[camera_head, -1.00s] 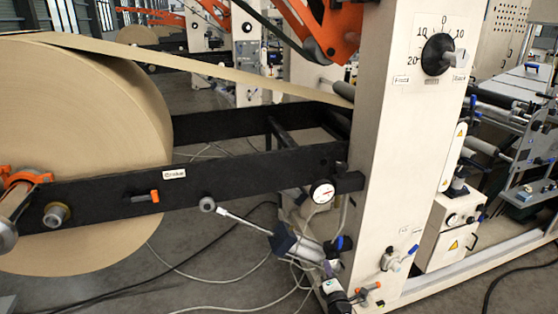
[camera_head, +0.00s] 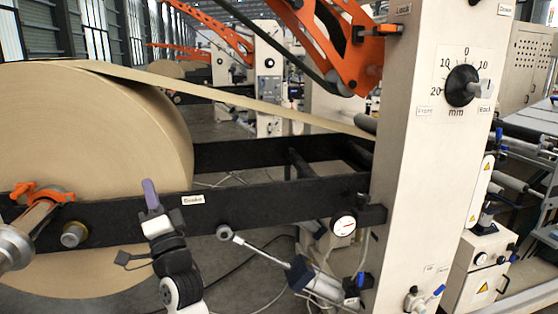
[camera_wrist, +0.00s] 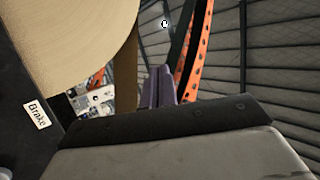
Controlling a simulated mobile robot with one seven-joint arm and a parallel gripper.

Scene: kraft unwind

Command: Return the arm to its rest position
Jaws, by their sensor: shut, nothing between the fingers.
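My gripper (camera_head: 151,196) stands upright in the lower left middle of the head view, with its purple fingers together and nothing between them. It is in front of the black side beam (camera_head: 270,202), just left of the "Brake" label (camera_head: 193,199). I cannot tell how far it is from the beam. My dark and grey wrist hangs below it, cut off by the bottom edge. In the wrist view the purple fingers (camera_wrist: 160,88) point up toward the ceiling, beyond the dark gripper body.
The large kraft roll (camera_head: 95,130) fills the left, its web (camera_head: 250,105) running to the white column (camera_head: 430,150) with a dial (camera_head: 461,85). A gauge (camera_head: 343,224) and a cylinder with rod (camera_head: 315,283) are right of my gripper. An orange-handled shaft clamp (camera_head: 45,193) is left.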

